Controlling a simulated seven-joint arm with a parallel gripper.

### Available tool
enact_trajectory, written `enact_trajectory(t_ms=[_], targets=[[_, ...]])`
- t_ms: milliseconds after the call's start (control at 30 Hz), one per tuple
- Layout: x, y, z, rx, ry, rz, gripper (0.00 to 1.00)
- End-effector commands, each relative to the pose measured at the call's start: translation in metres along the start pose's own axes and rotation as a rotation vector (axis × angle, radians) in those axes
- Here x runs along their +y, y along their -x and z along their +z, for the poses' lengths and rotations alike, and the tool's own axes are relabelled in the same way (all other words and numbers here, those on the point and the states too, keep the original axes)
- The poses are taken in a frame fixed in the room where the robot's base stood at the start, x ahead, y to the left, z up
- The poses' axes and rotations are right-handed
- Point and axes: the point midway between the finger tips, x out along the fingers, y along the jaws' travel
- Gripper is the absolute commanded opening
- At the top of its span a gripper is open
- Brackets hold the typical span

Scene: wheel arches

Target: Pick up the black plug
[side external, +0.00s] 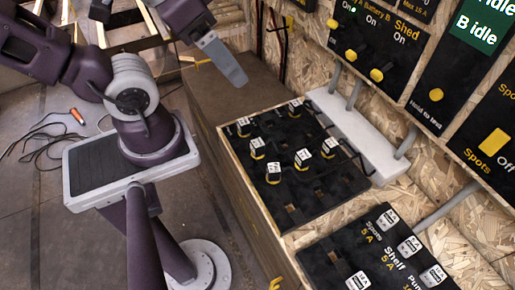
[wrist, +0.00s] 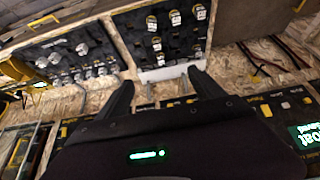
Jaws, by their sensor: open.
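My gripper (side external: 233,76) hangs at the top of the side view, over the brown bench and up and left of the black socket board. One grey finger shows there. In the wrist view its two dark fingers stand apart with nothing between them (wrist: 162,90). Several black plugs with yellow bands and white labels stand in the board, among them a front-left plug (side external: 273,174) and a middle plug (side external: 302,159). The wrist view shows plugs on a dark board (wrist: 156,43) beyond the fingers. I cannot tell which plug is the named one. The gripper touches none of them.
The black board (side external: 342,190) has empty places at its front right. A white ledge (side external: 372,160) with grey pipes runs behind it. Control panels (side external: 375,30) cover the wall. A labelled fuse board (side external: 345,250) lies in front. The brown bench top (side external: 215,95) is clear.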

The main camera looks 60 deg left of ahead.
Motion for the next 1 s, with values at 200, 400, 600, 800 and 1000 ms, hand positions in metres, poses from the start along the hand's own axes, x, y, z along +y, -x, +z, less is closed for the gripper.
enact_trajectory(t_ms=[200,400,600,800,1000], targets=[[0.000,0.000,0.000,0.000,0.000,0.000,0.77],[0.000,0.000,0.000,0.000,0.000,0.000,0.58],[0.000,0.000,0.000,0.000,0.000,0.000,0.56],[-0.011,-0.018,-0.012,-0.042,0.117,-0.042,0.56],[-0.058,-0.118,-0.043,-0.167,0.644,-0.221,0.56]])
